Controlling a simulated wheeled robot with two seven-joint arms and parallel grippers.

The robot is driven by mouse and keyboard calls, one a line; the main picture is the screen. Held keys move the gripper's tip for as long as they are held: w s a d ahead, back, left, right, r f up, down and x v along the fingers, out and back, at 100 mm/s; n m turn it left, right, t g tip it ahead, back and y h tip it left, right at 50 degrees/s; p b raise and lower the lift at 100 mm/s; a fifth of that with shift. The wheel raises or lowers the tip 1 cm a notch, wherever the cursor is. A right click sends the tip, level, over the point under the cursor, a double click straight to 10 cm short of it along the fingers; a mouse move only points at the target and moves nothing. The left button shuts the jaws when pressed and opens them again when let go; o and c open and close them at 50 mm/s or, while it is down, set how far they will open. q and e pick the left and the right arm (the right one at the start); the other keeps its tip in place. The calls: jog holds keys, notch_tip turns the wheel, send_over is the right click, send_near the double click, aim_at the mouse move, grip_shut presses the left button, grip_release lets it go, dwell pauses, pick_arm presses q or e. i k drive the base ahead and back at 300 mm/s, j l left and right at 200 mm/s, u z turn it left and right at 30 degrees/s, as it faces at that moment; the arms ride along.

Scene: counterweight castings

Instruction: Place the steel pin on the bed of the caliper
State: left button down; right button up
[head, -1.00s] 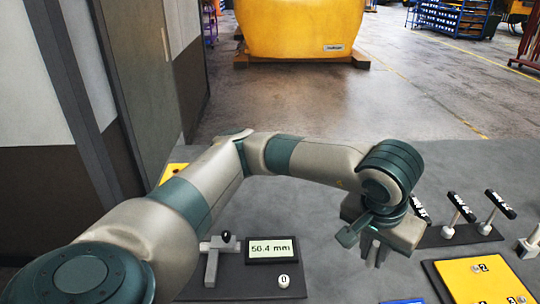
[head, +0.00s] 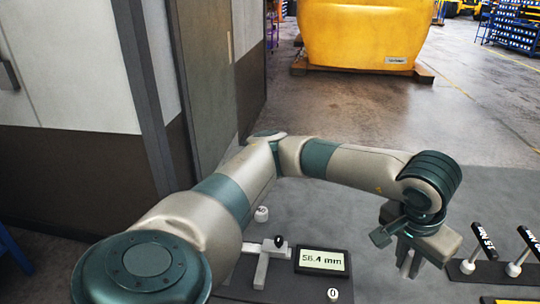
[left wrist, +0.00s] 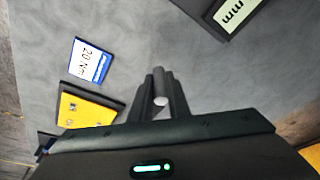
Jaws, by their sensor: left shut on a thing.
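My left gripper (head: 408,264) hangs over the grey bench, to the right of the caliper. In the left wrist view it is shut on the steel pin (left wrist: 161,88), a grey cylinder whose round end shows between the fingertips. The caliper (head: 262,262), a grey T-shaped slide with a black knob on a dark base, stands left of the gripper. Its display (head: 321,260) reads about 56.4 mm. The gripper and pin are apart from it. My forearm passes above and behind the caliper. My right gripper is not in view.
Black-handled tools (head: 484,240) stand in a dark rack at the right. A white knob-like piece (head: 262,214) stands behind the caliper. A blue-edged card marked 20 Nm (left wrist: 88,62) and a yellow plate (left wrist: 86,110) lie on the bench. Bare bench lies between gripper and display.

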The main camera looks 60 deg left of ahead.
aim_at(242, 272)
jog(key=k+j, duration=0.8)
jog(key=j, duration=0.2)
